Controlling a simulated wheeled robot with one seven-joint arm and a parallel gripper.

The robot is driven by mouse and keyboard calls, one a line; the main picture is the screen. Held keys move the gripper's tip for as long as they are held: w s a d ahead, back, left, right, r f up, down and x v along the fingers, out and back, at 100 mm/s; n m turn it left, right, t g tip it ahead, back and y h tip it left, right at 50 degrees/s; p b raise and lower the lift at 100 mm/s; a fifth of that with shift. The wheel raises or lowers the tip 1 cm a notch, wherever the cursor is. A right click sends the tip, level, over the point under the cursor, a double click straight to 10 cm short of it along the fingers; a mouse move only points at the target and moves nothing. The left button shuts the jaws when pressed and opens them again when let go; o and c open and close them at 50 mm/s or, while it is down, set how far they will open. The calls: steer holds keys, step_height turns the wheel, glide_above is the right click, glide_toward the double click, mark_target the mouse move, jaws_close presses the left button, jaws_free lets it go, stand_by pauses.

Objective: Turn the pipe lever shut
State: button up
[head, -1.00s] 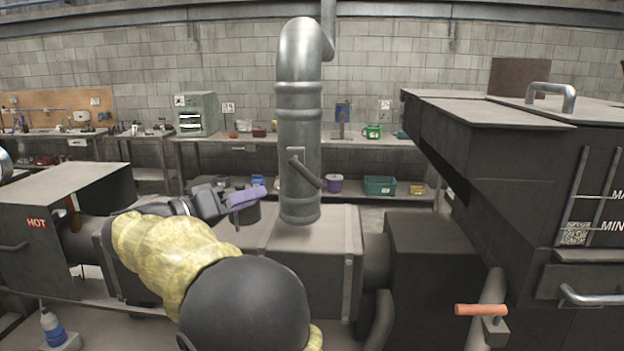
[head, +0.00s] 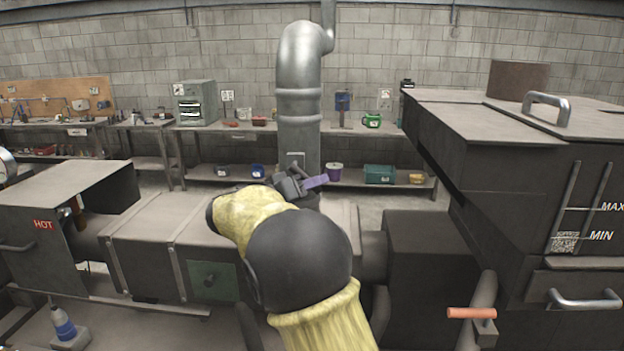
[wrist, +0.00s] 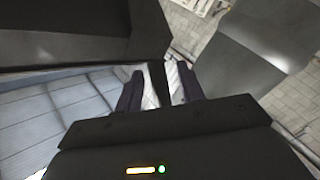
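The upright silver pipe (head: 299,134) stands in the middle of the head view. Its lever is mostly hidden behind my gripper; a bit of its mount (head: 295,160) shows above. My gripper (head: 316,183), with purple fingers, is at the front of the pipe at lever height. In the wrist view, the two fingers (wrist: 157,90) stand apart. A dark narrow bar (wrist: 157,80), which looks like the lever, lies between their pale pads. I cannot tell whether the pads touch it.
Dark ducting (head: 160,228) runs below the pipe. A large dark machine (head: 520,170) fills the right side. An orange-handled lever (head: 471,313) sits on a lower pipe at right. A spray-type bottle (head: 62,323) stands at lower left. Benches (head: 230,128) line the back wall.

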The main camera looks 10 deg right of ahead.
steer(key=shift+d, duration=0.15)
jaws_close()
